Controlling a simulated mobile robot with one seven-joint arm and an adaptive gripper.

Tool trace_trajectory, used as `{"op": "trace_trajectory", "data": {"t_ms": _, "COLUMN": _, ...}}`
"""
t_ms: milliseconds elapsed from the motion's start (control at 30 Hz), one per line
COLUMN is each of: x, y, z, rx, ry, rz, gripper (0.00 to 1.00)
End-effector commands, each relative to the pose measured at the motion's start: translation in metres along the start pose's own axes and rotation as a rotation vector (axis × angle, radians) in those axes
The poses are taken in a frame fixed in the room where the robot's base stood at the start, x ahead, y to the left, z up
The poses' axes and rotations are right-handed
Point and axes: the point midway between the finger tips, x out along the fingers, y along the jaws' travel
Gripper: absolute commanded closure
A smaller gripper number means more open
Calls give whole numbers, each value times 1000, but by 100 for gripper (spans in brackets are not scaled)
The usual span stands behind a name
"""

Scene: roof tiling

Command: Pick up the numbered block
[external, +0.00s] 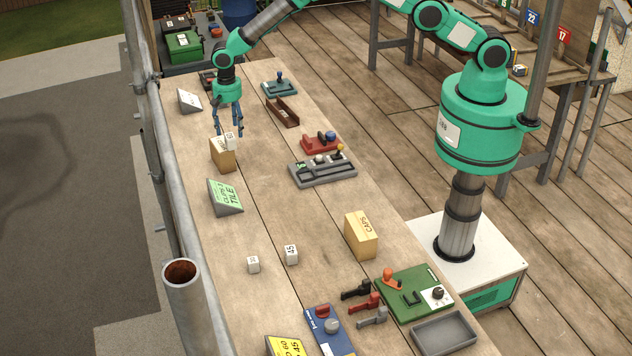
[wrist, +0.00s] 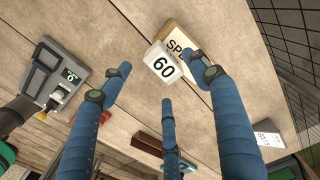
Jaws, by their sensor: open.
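A white block marked 60 (wrist: 163,64) shows in the wrist view, overlapping a wooden box lettered "SP" (wrist: 178,38). In the external view the small white block (external: 230,140) appears at the top of that tan box (external: 222,157); I cannot tell whether it rests on it or just behind it. My gripper (external: 229,131) hangs above the block, fingers pointing down, open and empty. In the wrist view its blue fingers (wrist: 158,80) are spread near the block, with no clear contact. Two other white numbered blocks stand further down the bench, one marked 45 (external: 291,254) and one less legible (external: 253,264).
A green-faced tile sign (external: 225,197) stands near the box. A grey control tray (external: 323,169), a red joystick unit (external: 321,143) and a brown holder (external: 283,112) lie to the right. A "CAPS" box (external: 361,236) stands further down. A scaffold rail (external: 155,140) runs along the left edge.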

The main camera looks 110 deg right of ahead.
Motion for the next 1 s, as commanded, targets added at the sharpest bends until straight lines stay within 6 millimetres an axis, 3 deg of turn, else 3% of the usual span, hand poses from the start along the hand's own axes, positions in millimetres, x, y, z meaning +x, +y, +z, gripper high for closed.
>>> {"op": "trace_trajectory", "data": {"t_ms": 467, "x": 4, "y": 0, "z": 0, "rx": 0, "ry": 0, "rz": 0, "gripper": 39}}
{"op": "trace_trajectory", "data": {"t_ms": 1000, "x": 48, "y": 0, "z": 0, "rx": 0, "ry": 0, "rz": 1, "gripper": 39}}
